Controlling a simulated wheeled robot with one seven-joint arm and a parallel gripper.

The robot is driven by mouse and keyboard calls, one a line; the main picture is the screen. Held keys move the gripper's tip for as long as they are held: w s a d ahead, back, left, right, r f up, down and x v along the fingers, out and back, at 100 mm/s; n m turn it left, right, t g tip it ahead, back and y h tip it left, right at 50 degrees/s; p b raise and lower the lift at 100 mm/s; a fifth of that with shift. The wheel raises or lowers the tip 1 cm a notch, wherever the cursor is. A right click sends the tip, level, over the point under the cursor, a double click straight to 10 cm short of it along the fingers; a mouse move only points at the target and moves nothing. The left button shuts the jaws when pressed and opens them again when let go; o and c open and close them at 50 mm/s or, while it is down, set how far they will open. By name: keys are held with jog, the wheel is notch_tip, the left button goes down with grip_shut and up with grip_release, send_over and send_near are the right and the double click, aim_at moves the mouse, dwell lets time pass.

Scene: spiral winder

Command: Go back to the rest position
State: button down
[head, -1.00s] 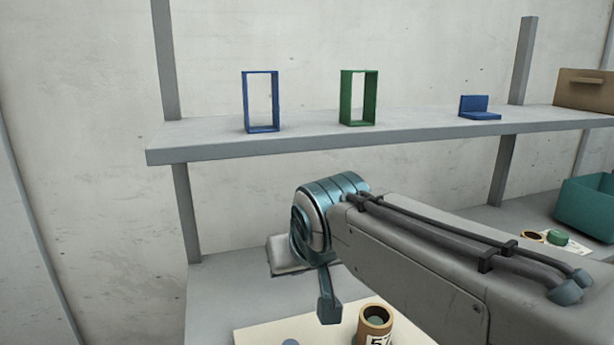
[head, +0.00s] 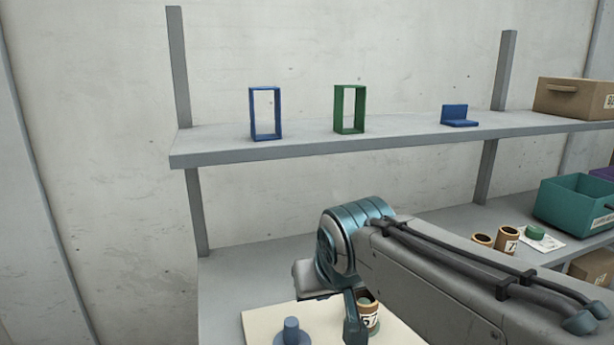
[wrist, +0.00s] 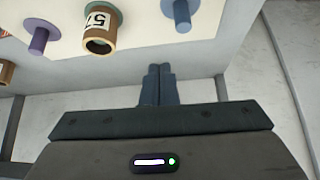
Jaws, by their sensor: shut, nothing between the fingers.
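My gripper (wrist: 159,72) shows in the wrist view with its two fingers pressed together and nothing between them. It is apart from the things on the cream board. In the head view my arm reaches in from the right, and its gripper end hangs over the lower bench, where the fingertips cannot be made out clearly.
A cream board (head: 262,322) on the lower bench bears a blue peg (head: 291,332) and a brown spool marked 57 (wrist: 97,32). A purple peg (wrist: 39,40) stands beside the spool. The upper shelf (head: 215,152) holds a blue frame (head: 252,115), a green frame (head: 338,110) and a blue bracket (head: 458,117). A teal bin (head: 560,205) stands right.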

jog(key=s+d+m+g+h+p, duration=0.1)
jog(key=s+d+m+g+p, duration=0.2)
jog(key=s+d+p, duration=0.7)
jog(key=shift+s+d+g+h+p, duration=0.15)
jog(key=shift+d+g+h+p, duration=0.2)
jog(key=shift+d+p, duration=0.6)
